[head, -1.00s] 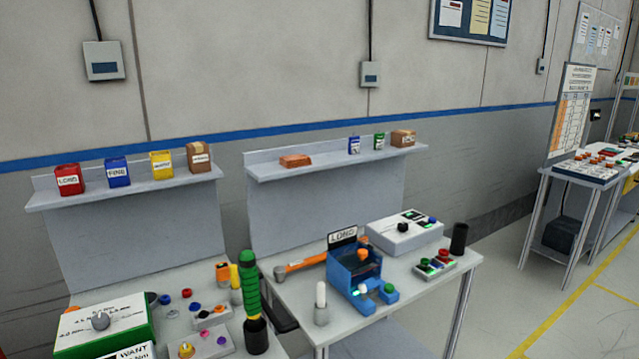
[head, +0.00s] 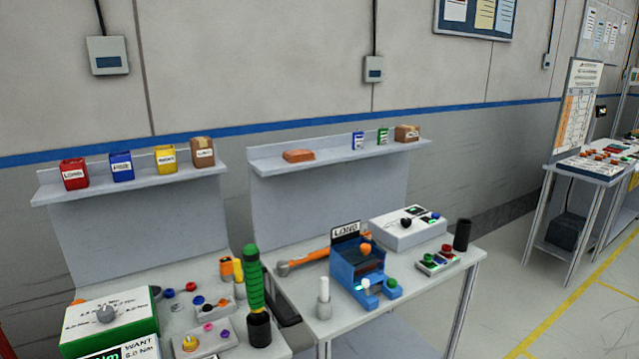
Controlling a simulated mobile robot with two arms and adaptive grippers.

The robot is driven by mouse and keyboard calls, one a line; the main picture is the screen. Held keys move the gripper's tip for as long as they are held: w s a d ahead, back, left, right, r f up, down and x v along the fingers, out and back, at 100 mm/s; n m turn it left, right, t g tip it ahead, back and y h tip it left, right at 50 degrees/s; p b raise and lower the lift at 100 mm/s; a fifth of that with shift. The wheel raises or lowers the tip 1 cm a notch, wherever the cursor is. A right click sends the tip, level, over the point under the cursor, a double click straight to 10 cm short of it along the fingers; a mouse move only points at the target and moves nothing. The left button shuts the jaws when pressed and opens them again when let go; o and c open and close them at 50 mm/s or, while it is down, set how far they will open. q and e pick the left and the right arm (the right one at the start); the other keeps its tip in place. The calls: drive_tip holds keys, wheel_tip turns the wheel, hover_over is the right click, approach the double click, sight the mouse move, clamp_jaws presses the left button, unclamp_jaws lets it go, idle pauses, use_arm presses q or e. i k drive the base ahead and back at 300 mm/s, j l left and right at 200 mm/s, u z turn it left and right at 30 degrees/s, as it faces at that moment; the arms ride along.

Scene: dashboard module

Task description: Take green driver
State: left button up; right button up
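The green driver (head: 252,280) stands upright near the right edge of the left table. It has a ribbed green body with a green knob on top, and its lower end sits in a black round base (head: 259,330). A yellow-topped piece stands just left of it. Neither of my grippers shows in the head view, and nothing touches the driver.
The left table holds a green and white box with a dial (head: 106,313) and small coloured knobs. The right table holds a blue fixture (head: 357,270), an orange-handled tool (head: 318,259), a white control box (head: 408,229) and a black cylinder (head: 462,235). Shelves carry small boxes behind.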

sight(253, 269)
drive_tip(key=i+l+u, duration=0.15)
drive_tip(key=u, duration=0.3)
drive_tip(key=l+u, duration=0.25)
drive_tip(key=u, duration=0.25)
drive_tip(key=i+l+u, duration=0.1)
drive_tip(key=l+u, duration=0.2)
drive_tip(key=u, duration=0.15)
drive_tip(key=l+u, duration=0.25)
drive_tip(key=u, duration=0.25)
